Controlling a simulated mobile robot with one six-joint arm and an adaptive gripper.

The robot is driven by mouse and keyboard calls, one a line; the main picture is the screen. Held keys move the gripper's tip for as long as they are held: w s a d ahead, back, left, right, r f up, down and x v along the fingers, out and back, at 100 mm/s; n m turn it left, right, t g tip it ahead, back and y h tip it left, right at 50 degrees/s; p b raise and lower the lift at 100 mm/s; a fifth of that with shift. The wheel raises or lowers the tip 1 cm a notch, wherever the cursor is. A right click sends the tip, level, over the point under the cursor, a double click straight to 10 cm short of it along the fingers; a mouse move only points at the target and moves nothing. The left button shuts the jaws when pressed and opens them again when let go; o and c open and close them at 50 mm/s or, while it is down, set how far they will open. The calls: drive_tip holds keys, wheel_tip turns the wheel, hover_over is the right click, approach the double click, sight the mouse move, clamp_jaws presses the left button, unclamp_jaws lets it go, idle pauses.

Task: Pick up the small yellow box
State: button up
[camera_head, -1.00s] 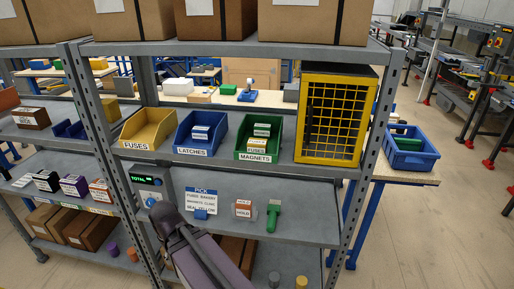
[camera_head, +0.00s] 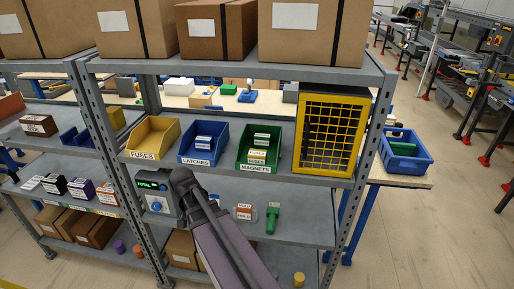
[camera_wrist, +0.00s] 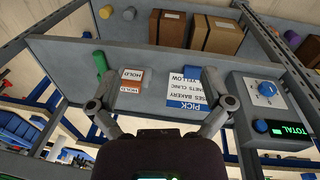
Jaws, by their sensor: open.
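A small yellow box (camera_head: 257,157) with a white label sits in the green MAGNETS bin (camera_head: 243,158) on the middle shelf in the head view. A white-labelled box stands behind it in the same bin. My gripper (camera_wrist: 160,95) shows in the wrist view with its two fingers wide apart and nothing between them. That view is upside down and faces the lower shelf, with the PICK sign (camera_wrist: 188,104) and an orange-and-white HOLD box (camera_wrist: 131,81) beyond the fingers. In the head view my arm rises in front of the lower shelf; the fingers cannot be made out. The yellow box is not seen in the wrist view.
The yellow FUSES bin (camera_head: 151,136) and blue LATCHES bin (camera_head: 184,147) stand left of the green bin. A yellow-framed cage (camera_head: 329,130) stands close on its right. A shelf with cartons (camera_head: 302,30) hangs above. A dial unit (camera_head: 155,192) and green object (camera_head: 272,218) are below.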

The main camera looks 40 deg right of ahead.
drive_tip(key=w+d+r+m+g+h+p, duration=0.1)
drive_tip(key=w+d+r+m+p, duration=0.2)
drive_tip(key=d+r+m+p, duration=0.95)
wheel_tip(320, 180, up, 8)
drive_tip(key=r+m+g+p, duration=0.1)
drive_tip(key=m+g+p, duration=0.1)
drive_tip(key=m+p, duration=0.45)
hover_over(257, 152)
drive_tip(key=w+a, duration=0.2)
drive_tip(key=shift+s+a+f+h+b, duration=0.1)
drive_tip(key=shift+f+h+b, duration=0.15)
drive_tip(key=shift+h+b, duration=0.15)
drive_tip(key=shift+s+f+b, duration=0.25)
drive_tip(key=shift+f+b, duration=0.65)
drive_tip(key=shift+d+f, duration=0.15)
drive_tip(key=shift+d, duration=0.1)
drive_tip(key=shift+s, duration=0.1)
drive_tip(key=shift+b+x, duration=2.55)
drive_tip(key=shift+x, duration=0.05)
